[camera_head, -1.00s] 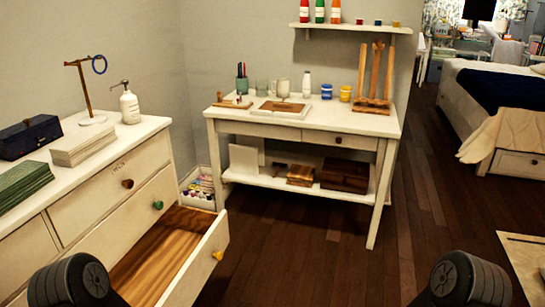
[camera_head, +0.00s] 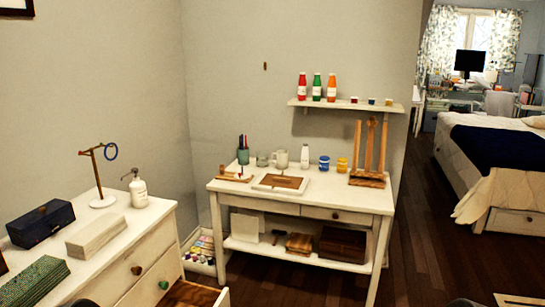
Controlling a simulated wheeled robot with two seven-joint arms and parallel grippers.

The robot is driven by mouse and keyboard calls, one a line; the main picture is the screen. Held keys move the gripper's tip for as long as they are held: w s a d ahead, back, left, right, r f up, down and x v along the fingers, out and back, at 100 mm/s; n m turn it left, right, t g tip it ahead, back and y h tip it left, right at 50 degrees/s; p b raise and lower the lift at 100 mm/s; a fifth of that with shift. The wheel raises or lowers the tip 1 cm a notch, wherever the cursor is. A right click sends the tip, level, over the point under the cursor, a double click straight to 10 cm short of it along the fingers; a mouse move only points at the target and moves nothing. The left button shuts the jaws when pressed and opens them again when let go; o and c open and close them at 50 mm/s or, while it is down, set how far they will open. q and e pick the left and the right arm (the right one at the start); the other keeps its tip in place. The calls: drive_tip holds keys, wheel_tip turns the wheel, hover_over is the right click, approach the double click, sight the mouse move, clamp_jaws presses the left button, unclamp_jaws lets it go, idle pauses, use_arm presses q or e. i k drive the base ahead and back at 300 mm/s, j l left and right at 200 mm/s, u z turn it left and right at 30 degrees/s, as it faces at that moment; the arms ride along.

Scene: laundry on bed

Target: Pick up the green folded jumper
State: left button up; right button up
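A green folded item (camera_head: 35,283) lies flat on the white dresser (camera_head: 130,238) at the lower left, its near part cut off by the frame edge. I cannot tell for certain that it is the jumper. No other green folded cloth shows clearly. Only dark rounded tops of my arms show at the bottom edge. Both grippers are out of view.
A white desk (camera_head: 340,198) stands ahead. Dark floor (camera_head: 430,255) lies clear toward the bed (camera_head: 500,158).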

sight(27, 288)
drive_tip(key=u, duration=1.55)
drive_tip(key=i+l+z, duration=0.1)
drive_tip(key=i, duration=0.4)
drive_tip(key=z, duration=1.1)
